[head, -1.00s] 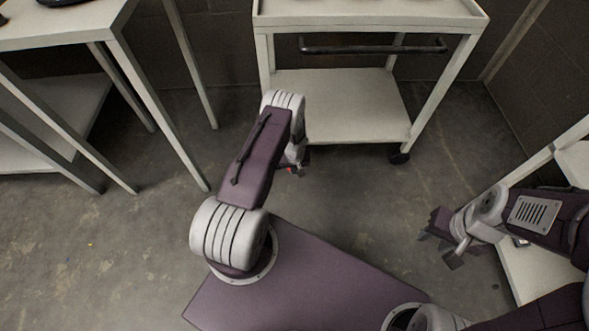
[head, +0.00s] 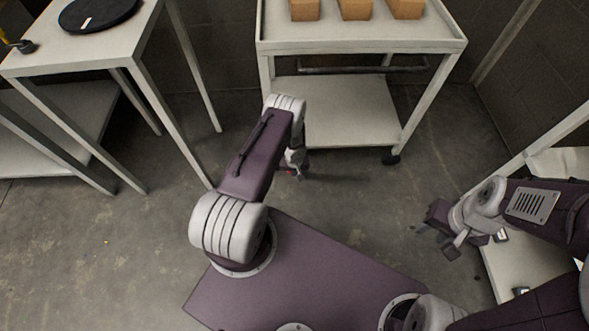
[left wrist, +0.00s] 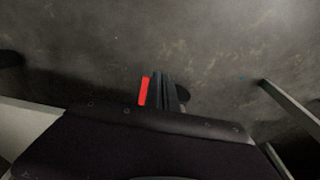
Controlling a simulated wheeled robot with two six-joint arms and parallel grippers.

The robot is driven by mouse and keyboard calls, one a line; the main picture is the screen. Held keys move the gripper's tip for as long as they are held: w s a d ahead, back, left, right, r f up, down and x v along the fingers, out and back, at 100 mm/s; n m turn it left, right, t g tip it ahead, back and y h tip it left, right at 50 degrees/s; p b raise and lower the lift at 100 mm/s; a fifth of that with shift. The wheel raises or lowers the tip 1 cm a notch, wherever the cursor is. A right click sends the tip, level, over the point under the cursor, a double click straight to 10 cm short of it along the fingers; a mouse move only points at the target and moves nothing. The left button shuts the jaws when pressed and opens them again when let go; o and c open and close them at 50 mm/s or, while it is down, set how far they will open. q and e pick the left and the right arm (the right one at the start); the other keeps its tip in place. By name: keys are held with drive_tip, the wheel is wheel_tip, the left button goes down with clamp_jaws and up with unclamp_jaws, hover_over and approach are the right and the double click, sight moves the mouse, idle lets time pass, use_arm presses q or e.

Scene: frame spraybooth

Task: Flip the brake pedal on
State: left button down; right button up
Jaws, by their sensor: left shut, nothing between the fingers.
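I cannot make out a brake pedal in either view. A white cart (head: 268,60) stands ahead, with a dark caster (head: 391,157) under its front right leg. My left gripper (head: 300,173) hangs low in front of the cart, partly hidden by my arm. In the left wrist view its fingers (left wrist: 160,90) are together and empty, with a red strip on one side. A dark round shape (left wrist: 184,93) shows just beyond them, too dim to identify. My right gripper (head: 438,238) is at the right, away from the cart, its fingers apart and empty.
Several orange-brown boxes, including one at the middle (head: 356,9), stand on the cart top. A white table (head: 75,50) at the left carries a black disc (head: 97,14). A white shelf unit (head: 515,262) is at the right. The concrete floor (head: 90,250) is clear at the left.

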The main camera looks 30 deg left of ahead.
use_arm(q)
drive_tip(key=s+d+r+p, duration=0.2)
drive_tip(key=s+r+p, duration=0.1)
drive_tip(key=p, duration=1)
drive_tip(key=shift+s+d+r, duration=0.15)
drive_tip(key=shift+s+r, duration=0.25)
drive_tip(key=shift+r, duration=0.35)
